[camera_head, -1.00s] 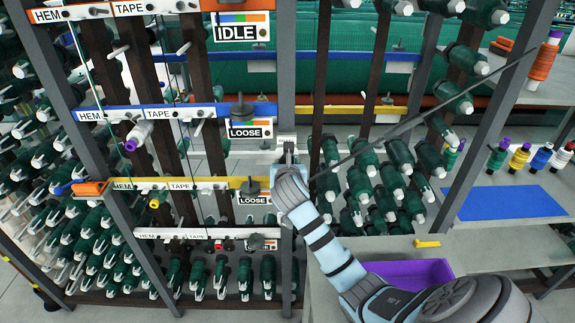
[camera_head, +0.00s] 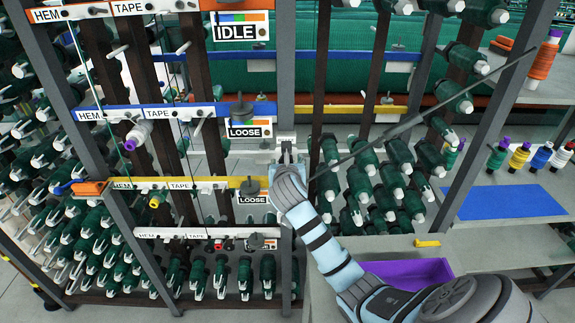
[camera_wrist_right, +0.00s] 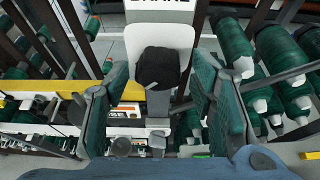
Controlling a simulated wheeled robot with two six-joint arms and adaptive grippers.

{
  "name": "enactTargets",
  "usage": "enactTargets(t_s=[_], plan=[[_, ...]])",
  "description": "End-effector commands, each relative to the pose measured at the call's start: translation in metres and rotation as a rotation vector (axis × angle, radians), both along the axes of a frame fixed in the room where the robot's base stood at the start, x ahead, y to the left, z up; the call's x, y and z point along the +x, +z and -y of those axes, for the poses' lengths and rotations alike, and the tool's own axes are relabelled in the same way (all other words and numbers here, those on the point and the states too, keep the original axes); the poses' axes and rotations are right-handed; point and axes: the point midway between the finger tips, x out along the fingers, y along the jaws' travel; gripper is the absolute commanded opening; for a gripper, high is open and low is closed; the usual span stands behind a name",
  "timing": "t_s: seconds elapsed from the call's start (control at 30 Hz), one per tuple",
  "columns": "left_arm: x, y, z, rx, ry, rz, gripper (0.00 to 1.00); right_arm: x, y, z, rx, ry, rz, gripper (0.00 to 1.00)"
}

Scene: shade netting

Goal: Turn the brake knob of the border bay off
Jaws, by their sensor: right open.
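In the right wrist view a dark, faceted knob (camera_wrist_right: 158,68) sits on a white plate (camera_wrist_right: 160,35) whose partly cut-off label appears to read BRAKE. My right gripper (camera_wrist_right: 160,78) is open, with one green-padded finger on each side of the knob. Gaps show between the knob and both fingers. In the head view my right gripper (camera_head: 287,158) is at the grey upright, just right of the yellow rail, and hides the knob. A pale plate (camera_head: 286,140) shows behind its tips. My left gripper is out of view.
The blue rail (camera_head: 180,111), yellow rail (camera_head: 180,184) and white rail (camera_head: 190,233) carry other dark knobs and LOOSE signs to the left. An IDLE sign (camera_head: 241,31) hangs above. Green spools (camera_head: 360,180) crowd the right side.

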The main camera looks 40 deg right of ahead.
Motion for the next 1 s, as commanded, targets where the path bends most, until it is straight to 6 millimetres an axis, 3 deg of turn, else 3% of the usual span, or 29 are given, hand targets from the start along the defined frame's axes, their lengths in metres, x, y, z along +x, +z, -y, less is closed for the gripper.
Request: enactTargets(t_s=[0.17,0.4,0.6,1.0], plan=[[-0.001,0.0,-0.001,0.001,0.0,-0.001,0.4,-0.012,0.007,-0.01,-0.001,0.002,0.003,0.51],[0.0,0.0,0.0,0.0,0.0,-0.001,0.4,-0.06,0.031,-0.047,0.004,0.002,0.004,0.51],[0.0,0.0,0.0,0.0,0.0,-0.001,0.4,-0.086,0.044,-0.066,0.002,0.0,0.001,0.51],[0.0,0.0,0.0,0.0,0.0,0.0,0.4,-0.089,0.046,-0.067,0.001,0.0,-0.001,0.51]])
